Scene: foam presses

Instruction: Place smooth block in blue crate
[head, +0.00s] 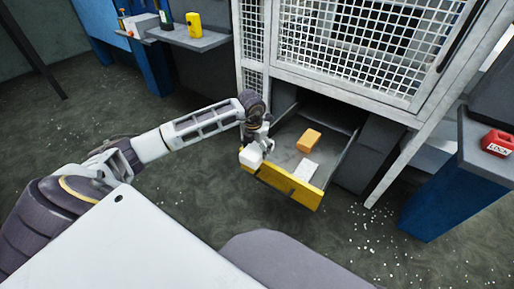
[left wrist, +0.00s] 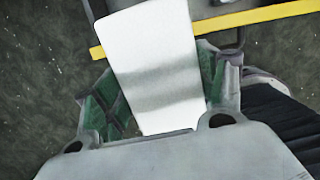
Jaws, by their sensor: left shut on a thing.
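A white, smooth-looking block (head: 250,157) is in my left gripper (head: 258,143), at the left front corner of an open drawer. In the left wrist view the white block (left wrist: 155,60) fills the space between the green-padded fingers of the left gripper (left wrist: 160,95), which is shut on it. An orange block (head: 309,140) and another white block (head: 303,170) lie apart inside the grey drawer, which has a yellow front (head: 290,187). I cannot make out a blue crate. My right gripper is not in view.
A white mesh-guarded press (head: 345,45) stands above the drawer. A blue stand (head: 435,200) with a red lock box (head: 498,142) is at the right. A shelf (head: 200,39) with a yellow item (head: 193,25) is at the back left. The speckled floor at left is clear.

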